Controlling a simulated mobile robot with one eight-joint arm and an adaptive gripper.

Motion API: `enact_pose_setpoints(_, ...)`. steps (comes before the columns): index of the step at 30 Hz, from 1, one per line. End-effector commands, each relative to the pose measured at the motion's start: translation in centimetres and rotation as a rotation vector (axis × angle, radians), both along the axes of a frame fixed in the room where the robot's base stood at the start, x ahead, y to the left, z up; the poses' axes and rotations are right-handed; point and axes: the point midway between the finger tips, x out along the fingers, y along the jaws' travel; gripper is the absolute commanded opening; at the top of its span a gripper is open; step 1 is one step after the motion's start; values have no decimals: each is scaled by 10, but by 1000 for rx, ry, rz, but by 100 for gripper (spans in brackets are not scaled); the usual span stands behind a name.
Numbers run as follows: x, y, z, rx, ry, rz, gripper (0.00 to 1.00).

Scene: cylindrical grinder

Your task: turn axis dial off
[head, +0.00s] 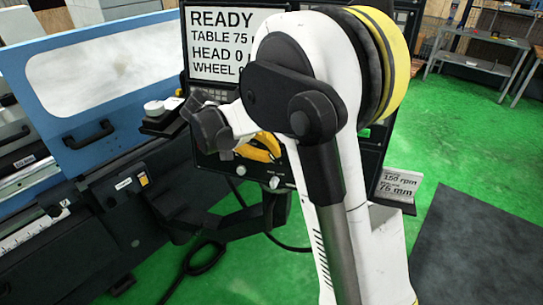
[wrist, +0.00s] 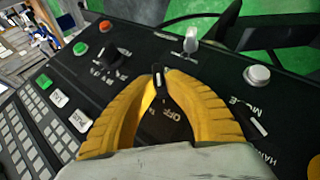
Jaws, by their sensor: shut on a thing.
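The small dark dial (wrist: 158,88) with a pale pointer line sits on the black control panel in the wrist view. The word OFF is printed beside it, between my fingers. The two yellow fingers of my gripper (wrist: 159,76) curve in from both sides and are shut on this dial. The fingers hide part of its edge and nearby labels, so I cannot read its name or its exact setting. In the head view my gripper (head: 259,150) is at the panel below the screen, and my arm hides the dial.
The screen (head: 222,45) reads READY. Another black knob (wrist: 107,55), a red button (wrist: 105,26), a green button (wrist: 80,48), a white knob (wrist: 257,75) and a small lever (wrist: 190,41) surround my fingers. The machine's blue door (head: 100,75) stands left.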

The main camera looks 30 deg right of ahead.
Motion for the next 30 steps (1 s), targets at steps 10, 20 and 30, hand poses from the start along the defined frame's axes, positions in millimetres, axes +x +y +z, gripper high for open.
enact_pose_setpoints(10,0,-1,0,-4,4,2,0)
enact_pose_setpoints(20,0,0,0,-4,4,2,36)
enact_pose_setpoints(30,4,18,18,-3,6,5,36)
